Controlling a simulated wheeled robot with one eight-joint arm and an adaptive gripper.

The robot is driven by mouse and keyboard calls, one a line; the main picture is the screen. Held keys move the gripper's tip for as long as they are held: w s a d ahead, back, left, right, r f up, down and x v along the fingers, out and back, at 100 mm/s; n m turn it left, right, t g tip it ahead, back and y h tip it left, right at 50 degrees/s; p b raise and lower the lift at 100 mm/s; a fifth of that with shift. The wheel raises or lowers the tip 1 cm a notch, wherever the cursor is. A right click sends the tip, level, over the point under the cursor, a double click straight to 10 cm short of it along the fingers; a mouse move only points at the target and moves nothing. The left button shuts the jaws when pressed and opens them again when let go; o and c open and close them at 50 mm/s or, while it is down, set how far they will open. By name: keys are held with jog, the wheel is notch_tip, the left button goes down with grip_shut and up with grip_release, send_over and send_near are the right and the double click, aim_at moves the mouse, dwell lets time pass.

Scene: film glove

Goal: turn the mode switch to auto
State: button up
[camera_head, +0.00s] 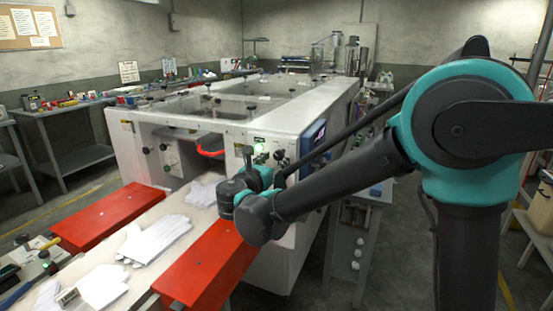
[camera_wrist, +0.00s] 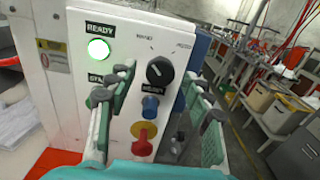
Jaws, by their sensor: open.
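The mode switch is a black round knob (camera_wrist: 160,71) with a light pointer mark, upright on a white control panel (camera_wrist: 130,50) in the wrist view. The mark seems to point to the upper left. Small labels stand above it, too blurred to read surely. My gripper (camera_wrist: 157,92) is open and empty, its teal fingers with dark pads spread left and right in front of the panel. The knob shows between them, apart from both. In the head view my gripper (camera_head: 270,175) is at the machine's front corner, partly hidden by my arm.
A lit green READY lamp (camera_wrist: 99,49) is left of the knob. A blue knob (camera_wrist: 150,107) and a red button on yellow (camera_wrist: 142,138) sit below it. Red covers (camera_head: 205,268) and white gloves (camera_head: 150,240) lie below my arm. Floor to the right has some free room.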

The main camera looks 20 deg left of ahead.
jog(key=shift+w, duration=0.65)
jog(key=shift+c, duration=0.6)
jog(key=c, duration=1)
jog(key=shift+c, duration=0.2)
